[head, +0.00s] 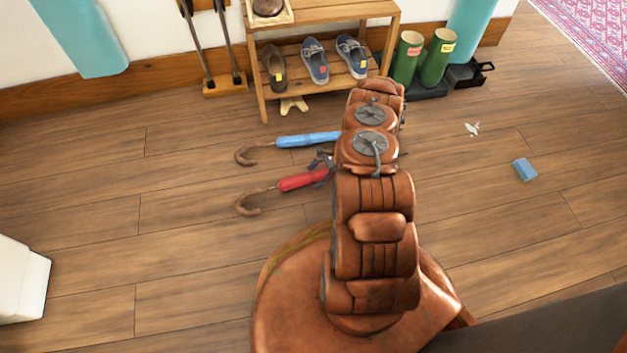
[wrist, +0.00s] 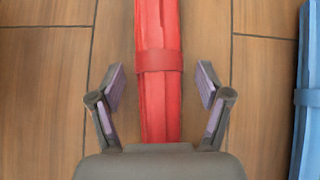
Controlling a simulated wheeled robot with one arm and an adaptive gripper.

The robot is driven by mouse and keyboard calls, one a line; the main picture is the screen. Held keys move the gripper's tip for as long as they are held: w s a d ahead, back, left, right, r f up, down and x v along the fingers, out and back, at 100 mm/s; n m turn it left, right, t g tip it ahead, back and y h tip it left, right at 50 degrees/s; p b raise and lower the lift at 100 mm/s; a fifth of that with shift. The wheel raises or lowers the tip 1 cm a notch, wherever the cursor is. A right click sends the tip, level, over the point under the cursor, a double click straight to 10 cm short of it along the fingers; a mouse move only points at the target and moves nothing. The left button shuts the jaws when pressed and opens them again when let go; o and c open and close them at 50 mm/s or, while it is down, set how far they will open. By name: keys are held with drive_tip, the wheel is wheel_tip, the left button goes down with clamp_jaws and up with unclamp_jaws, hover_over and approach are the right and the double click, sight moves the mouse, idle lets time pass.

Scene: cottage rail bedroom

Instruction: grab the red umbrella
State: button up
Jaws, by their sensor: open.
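The fingers are open, one on each side, with a gap to the fabric on both sides. My gripper (head: 322,161) is partly hidden by my arm in the head view. A blue umbrella (head: 308,139) lies just behind the red one.
The blue umbrella (wrist: 308,95) also shows at the wrist view's right edge. A wooden shoe rack (head: 325,84) with shoes and green boots (head: 437,58) stand at the back. A blue block (head: 524,169) lies right.

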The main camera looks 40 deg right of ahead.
clamp_jaws()
idle(0.6)
